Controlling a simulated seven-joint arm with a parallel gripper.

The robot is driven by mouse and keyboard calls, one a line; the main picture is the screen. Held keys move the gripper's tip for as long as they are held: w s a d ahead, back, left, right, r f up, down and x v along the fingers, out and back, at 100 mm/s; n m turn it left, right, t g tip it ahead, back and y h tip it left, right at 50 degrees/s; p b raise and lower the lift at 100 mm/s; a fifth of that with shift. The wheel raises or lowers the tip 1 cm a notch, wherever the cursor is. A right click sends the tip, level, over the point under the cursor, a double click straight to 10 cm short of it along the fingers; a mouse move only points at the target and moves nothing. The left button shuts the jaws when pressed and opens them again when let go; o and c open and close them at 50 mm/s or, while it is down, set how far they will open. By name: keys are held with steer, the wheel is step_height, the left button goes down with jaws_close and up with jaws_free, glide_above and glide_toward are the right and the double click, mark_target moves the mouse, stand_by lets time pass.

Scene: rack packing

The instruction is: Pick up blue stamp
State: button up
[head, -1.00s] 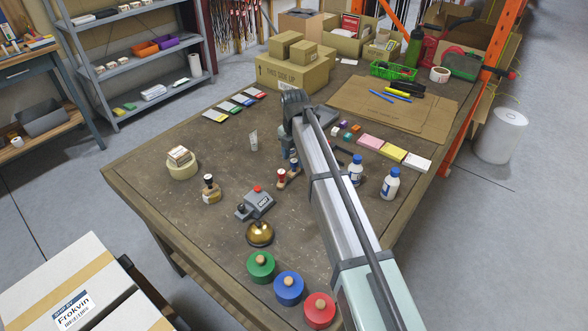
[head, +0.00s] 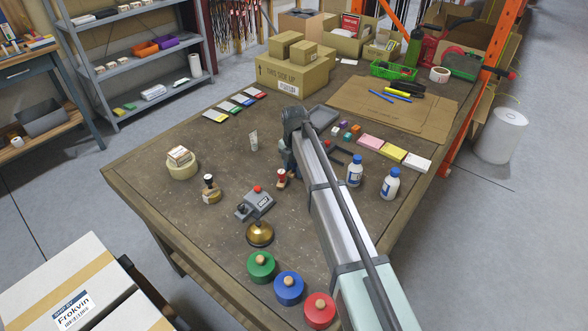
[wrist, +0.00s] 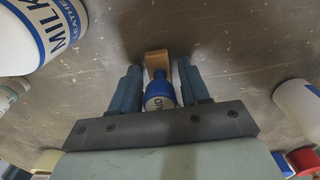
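The blue stamp (wrist: 160,90) has a blue-topped handle and a light wooden base (wrist: 157,62). In the wrist view it is between the two fingers of my gripper (wrist: 160,86). The fingers look open, with a narrow gap on each side of the handle. In the head view my gripper (head: 289,160) points down at the table and hides the blue stamp. The red stamp (head: 281,178) stands just beside it.
Two white bottles with blue labels (head: 355,172) (head: 390,184) stand to the right.

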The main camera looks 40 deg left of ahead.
jaws_close()
